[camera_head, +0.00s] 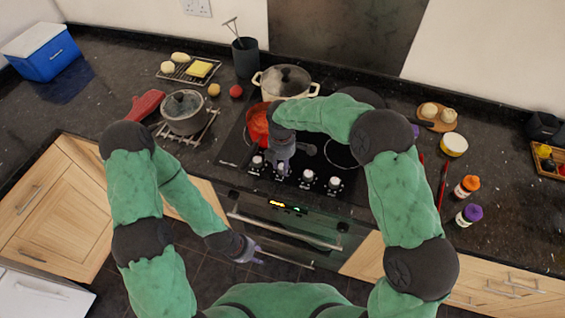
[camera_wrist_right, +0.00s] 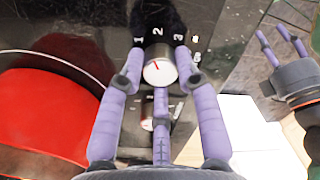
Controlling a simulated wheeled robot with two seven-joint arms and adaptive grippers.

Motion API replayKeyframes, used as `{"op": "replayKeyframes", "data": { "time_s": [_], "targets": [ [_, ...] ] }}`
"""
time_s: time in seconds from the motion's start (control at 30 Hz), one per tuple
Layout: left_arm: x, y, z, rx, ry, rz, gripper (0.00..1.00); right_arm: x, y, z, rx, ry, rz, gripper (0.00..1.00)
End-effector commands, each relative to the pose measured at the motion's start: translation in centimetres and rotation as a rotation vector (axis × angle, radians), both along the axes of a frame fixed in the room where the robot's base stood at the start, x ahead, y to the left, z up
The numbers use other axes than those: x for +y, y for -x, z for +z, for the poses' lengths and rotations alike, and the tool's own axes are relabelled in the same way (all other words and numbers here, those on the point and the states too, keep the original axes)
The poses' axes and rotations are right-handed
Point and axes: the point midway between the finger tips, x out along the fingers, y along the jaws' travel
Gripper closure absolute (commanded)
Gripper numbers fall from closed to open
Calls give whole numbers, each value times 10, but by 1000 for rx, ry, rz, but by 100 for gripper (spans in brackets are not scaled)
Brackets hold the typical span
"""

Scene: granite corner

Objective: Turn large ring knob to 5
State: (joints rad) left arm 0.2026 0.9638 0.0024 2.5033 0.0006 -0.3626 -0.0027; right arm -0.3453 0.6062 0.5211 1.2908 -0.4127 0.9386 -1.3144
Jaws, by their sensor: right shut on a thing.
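A row of several pale knobs (camera_head: 308,178) runs along the front of the black cooktop. My right gripper (camera_head: 282,165) reaches down over the second knob from the left. In the right wrist view its fingers (camera_wrist_right: 160,78) are closed around the sides of a white-faced knob (camera_wrist_right: 158,72). The red mark on that knob points up and slightly left, near the 2; the digits 1, 2 and 3 show around it. Other digits are hidden. My left gripper (camera_head: 256,252) is open and empty before the oven door; it also shows in the right wrist view (camera_wrist_right: 281,42).
A red pan (camera_head: 258,122) sits on the cooktop just behind and left of my right gripper. A cream pot (camera_head: 287,82) stands behind it. A lidded grey pot (camera_head: 185,112) stands left; bottles (camera_head: 467,186) stand right. The floor before the oven (camera_head: 290,236) is open.

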Motion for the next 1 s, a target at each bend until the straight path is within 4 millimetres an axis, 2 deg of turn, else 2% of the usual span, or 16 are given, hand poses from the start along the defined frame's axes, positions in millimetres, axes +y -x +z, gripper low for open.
{"op": "replayKeyframes", "data": {
  "time_s": [1.0],
  "targets": [
    [0, 0, 3, 0, 0, 0, 60, 1, 2, -5, 8, 1, -961, 99]
  ]
}}
